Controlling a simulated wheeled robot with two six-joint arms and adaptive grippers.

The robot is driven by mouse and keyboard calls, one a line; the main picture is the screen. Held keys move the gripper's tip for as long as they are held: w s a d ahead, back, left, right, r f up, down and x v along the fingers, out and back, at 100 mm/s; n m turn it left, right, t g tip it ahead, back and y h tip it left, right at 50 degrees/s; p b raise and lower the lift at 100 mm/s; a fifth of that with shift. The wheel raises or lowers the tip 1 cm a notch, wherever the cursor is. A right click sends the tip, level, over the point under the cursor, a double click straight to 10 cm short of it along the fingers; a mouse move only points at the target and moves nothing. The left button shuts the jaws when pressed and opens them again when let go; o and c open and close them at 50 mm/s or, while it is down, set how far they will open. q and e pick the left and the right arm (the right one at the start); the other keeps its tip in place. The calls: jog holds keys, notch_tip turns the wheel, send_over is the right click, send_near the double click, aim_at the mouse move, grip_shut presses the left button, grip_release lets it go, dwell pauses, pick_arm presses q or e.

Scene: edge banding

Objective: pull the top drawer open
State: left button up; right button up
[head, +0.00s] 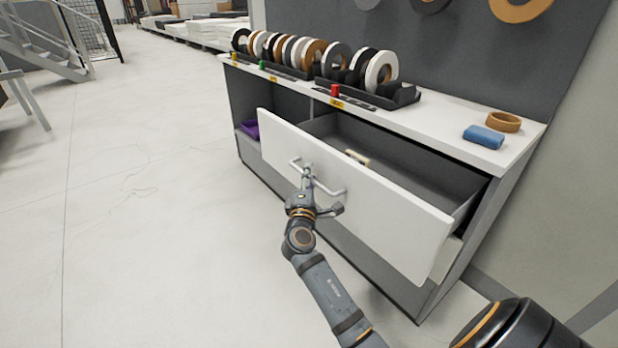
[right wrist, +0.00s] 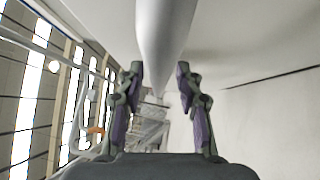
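The top drawer (head: 365,200) of the white-topped cabinet stands well out from the body, and its dark inside shows. A small beige object (head: 357,157) lies in it. A pale bar handle (head: 328,187) is on the drawer's white front. My right gripper (head: 307,178) is at the handle's middle. My left gripper is not in view.
Rolls of edge banding (head: 310,55) stand in a dark rack on the cabinet top (head: 440,125). A blue block (head: 483,137) and a brown ring (head: 503,122) lie at its right end. A purple item (head: 250,129) sits in the left compartment. The floor (head: 150,200) to the left is clear.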

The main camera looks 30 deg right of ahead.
jog(key=shift+a, duration=0.1)
jog(key=v, duration=0.7)
jog(key=shift+s, duration=0.2)
